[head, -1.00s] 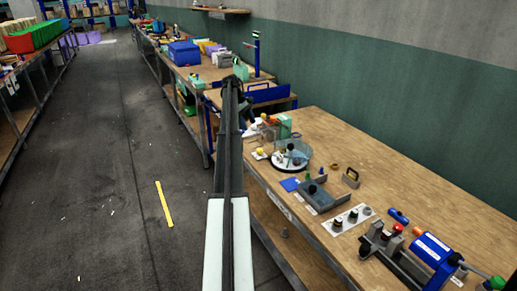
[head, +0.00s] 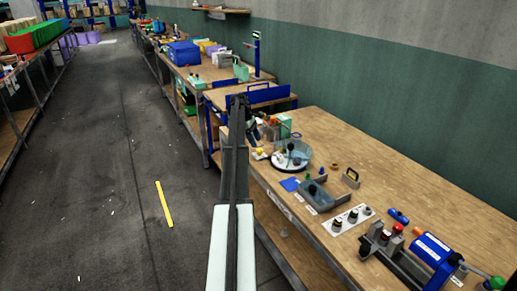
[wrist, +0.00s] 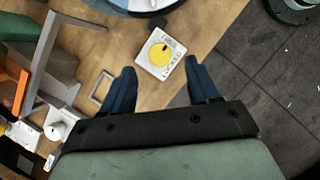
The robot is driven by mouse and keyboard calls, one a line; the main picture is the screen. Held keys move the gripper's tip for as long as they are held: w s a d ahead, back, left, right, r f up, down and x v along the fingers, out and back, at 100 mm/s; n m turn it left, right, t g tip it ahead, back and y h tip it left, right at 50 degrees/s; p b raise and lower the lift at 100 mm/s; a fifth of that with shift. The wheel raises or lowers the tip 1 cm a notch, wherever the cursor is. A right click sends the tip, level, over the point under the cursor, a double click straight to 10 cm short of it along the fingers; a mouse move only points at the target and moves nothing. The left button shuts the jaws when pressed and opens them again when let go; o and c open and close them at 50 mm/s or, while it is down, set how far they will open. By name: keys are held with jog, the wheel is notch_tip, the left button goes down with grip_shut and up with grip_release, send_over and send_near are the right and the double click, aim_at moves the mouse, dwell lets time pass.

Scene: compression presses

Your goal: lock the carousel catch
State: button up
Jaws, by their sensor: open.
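The carousel catch (wrist: 160,54) is a yellow round knob with a dark mark on a small white plate with lettering. In the wrist view it lies just beyond and between my fingertips. In the head view the yellow knob (head: 260,151) shows at the bench's left edge, beside the round carousel (head: 283,163). The carousel's rim (wrist: 108,8) shows at the top of the wrist view. My gripper (wrist: 161,78) is open, with two blue fingers apart and nothing between them. I cannot tell its height above the plate.
On the bench (head: 400,175) are a grey tray fixture (head: 322,196), a white button plate (head: 347,219) and a blue motor-like cylinder (head: 432,249). In the wrist view, a grey frame (wrist: 62,62) and an orange part (wrist: 12,88) lie left. The bench edge drops to the floor at right.

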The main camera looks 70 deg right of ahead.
aim_at(260, 149)
jog(key=shift+x, duration=2.55)
jog(key=shift+c, duration=0.3)
jog(key=c, duration=1)
jog(key=m, duration=0.2)
jog(key=m+y, duration=0.1)
jog(key=shift+d+m, duration=0.2)
jog(key=shift+m, duration=0.2)
jog(key=shift+m+t+y, duration=0.5)
jog(key=shift+m+y, duration=0.4)
jog(key=shift+m, duration=0.9)
